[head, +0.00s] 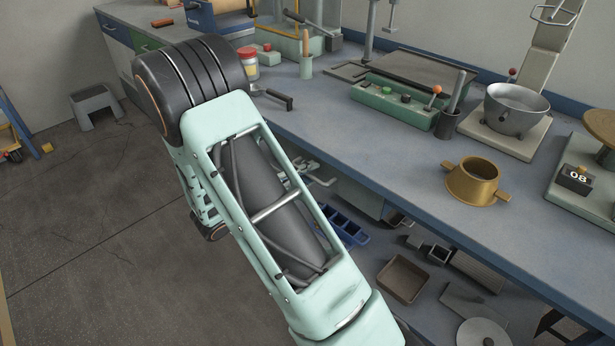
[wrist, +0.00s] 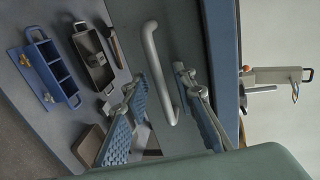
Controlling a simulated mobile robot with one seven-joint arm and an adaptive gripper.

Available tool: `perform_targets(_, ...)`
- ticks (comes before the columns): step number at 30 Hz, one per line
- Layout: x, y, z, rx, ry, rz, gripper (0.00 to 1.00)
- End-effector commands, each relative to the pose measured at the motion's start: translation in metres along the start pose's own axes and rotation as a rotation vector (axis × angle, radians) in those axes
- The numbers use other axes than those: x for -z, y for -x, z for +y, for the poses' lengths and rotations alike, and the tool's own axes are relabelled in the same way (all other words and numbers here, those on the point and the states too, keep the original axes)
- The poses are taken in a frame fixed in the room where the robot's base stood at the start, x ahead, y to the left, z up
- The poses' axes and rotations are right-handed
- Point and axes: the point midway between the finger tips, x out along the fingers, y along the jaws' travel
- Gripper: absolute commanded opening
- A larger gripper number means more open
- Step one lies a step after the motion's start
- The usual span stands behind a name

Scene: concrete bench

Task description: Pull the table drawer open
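The drawer handle (wrist: 154,68), a curved grey metal bar, stands out from the grey-blue drawer front (wrist: 188,28) in the wrist view. My gripper (wrist: 159,76) is open, with one blue-padded finger on each side of the bar. I see space between the bar and both fingers, and no clear contact. The drawer front appears shut, though its edges are partly out of view. In the head view my arm hides most of the gripper and handle below the bench edge; a greenish-grey panel (head: 360,198) shows under the bench beside the arm.
The bench top (head: 400,180) overhangs on the right, with a brass pot (head: 472,182) and a metal bowl (head: 515,108) on it. A lower shelf holds a blue divided bin (head: 343,226) and a brown tray (head: 402,279). The floor (head: 90,240) at left is mostly clear.

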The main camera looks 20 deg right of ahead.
Motion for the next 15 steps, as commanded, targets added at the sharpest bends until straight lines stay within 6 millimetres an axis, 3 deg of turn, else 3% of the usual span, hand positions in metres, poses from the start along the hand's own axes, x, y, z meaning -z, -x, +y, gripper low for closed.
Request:
perform_targets(8, 0.0001, -0.0013, -0.0004, 0.0, -0.001, 0.001, 0.24)
perform_targets(15, 0.0001, -0.0011, -0.0004, 0.0, -0.001, 0.001, 0.0)
